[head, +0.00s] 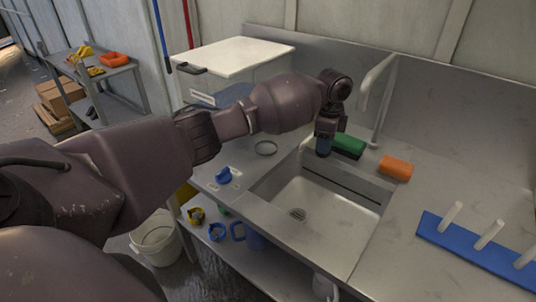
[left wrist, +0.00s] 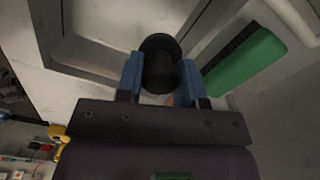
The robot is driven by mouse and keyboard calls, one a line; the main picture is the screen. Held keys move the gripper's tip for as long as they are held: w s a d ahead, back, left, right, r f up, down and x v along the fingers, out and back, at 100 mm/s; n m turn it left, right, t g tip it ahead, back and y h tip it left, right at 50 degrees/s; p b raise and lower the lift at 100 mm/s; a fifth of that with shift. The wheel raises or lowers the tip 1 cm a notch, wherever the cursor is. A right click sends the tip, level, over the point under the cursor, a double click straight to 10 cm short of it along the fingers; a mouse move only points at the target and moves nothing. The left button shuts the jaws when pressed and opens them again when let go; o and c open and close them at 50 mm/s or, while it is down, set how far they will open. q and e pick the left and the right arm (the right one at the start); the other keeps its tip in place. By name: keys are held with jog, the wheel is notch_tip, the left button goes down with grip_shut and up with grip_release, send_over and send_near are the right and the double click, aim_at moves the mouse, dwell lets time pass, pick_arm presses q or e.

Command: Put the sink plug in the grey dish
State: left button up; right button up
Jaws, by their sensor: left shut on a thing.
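The sink plug (left wrist: 160,62) is black and round and shows between the two blue fingers in the left wrist view. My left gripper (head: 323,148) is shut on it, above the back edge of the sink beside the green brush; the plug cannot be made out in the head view. It also shows in the left wrist view (left wrist: 158,78). The grey dish (head: 266,148) is a small shallow round on the steel counter, left of the sink and left of my gripper. My right gripper is not in view.
The sink basin (head: 318,205) lies open below the gripper. A green brush (head: 347,146) and an orange sponge (head: 396,168) lie behind it, near the tall tap (head: 377,95). A blue rack with white pegs (head: 480,255) is at the right. A blue item (head: 223,174) sits on the left counter.

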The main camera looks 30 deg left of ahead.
pick_arm(q)
jog(key=shift+s+a+f+n, duration=0.15)
jog(key=shift+a+n, duration=0.05)
jog(key=shift+n, duration=0.2)
jog(key=shift+a, duration=0.35)
jog(key=w+a+f+b, duration=0.1)
jog(key=a, duration=1.8)
jog(key=shift+w+f, duration=0.15)
jog(key=shift+w, duration=0.05)
jog(key=shift+f, duration=0.7)
jog(key=shift+a+f+b, duration=0.15)
jog(key=shift+f+b, duration=0.3)
jog(key=shift+f, duration=1.75)
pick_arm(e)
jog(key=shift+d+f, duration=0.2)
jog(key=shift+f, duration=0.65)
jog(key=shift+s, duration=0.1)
